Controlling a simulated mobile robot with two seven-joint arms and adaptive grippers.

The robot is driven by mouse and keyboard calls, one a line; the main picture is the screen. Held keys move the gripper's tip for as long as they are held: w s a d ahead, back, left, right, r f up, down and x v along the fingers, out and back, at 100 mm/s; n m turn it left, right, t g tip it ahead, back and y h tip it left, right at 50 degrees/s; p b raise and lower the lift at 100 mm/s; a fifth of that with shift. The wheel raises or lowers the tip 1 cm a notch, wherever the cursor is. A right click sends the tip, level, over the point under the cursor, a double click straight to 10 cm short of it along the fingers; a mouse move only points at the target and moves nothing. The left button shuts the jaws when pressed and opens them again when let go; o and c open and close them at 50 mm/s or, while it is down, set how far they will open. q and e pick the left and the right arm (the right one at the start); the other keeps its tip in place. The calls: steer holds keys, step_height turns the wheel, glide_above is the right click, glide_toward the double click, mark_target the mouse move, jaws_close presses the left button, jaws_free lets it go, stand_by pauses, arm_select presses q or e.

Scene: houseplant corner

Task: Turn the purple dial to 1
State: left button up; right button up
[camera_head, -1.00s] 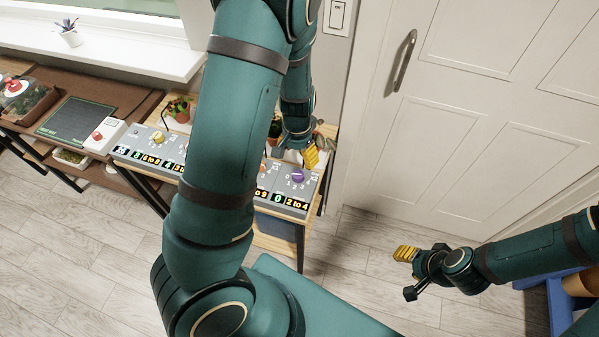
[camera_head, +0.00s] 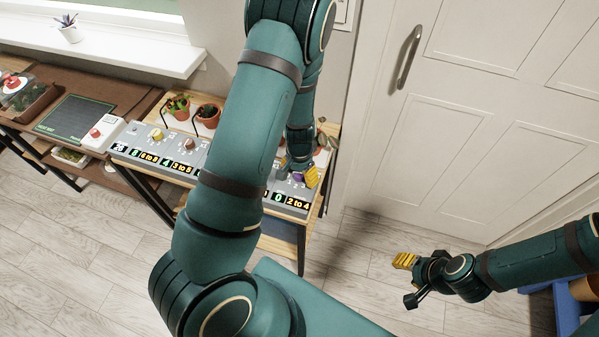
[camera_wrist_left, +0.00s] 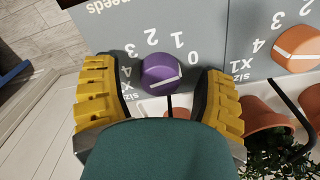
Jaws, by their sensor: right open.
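In the head view the dial (camera_head: 297,176) is mostly hidden by my left gripper (camera_head: 311,177). In the left wrist view the yellow fingers of my left gripper (camera_wrist_left: 160,82) are open on both sides of the dial, with small gaps. My right gripper (camera_head: 405,260) is open and empty above the floor on the right.
An orange dial (camera_wrist_left: 298,46) sits beside the purple one. Potted plants (camera_head: 208,115) stand behind the panel, with a terracotta pot (camera_wrist_left: 262,118) close to the right finger. A digital display (camera_head: 297,203) runs along the panel's front. A white door (camera_head: 490,100) stands to the right.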

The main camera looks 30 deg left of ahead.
arm_select(q)
jaws_close()
steer(key=shift+n, duration=0.3)
steer(key=n+p, duration=0.1)
steer(key=n, duration=0.2)
steer(key=shift+n+p, duration=0.45)
steer(key=shift+n, duration=1.65)
steer(key=shift+s, duration=0.1)
steer(key=shift+o, duration=0.2)
jaws_free()
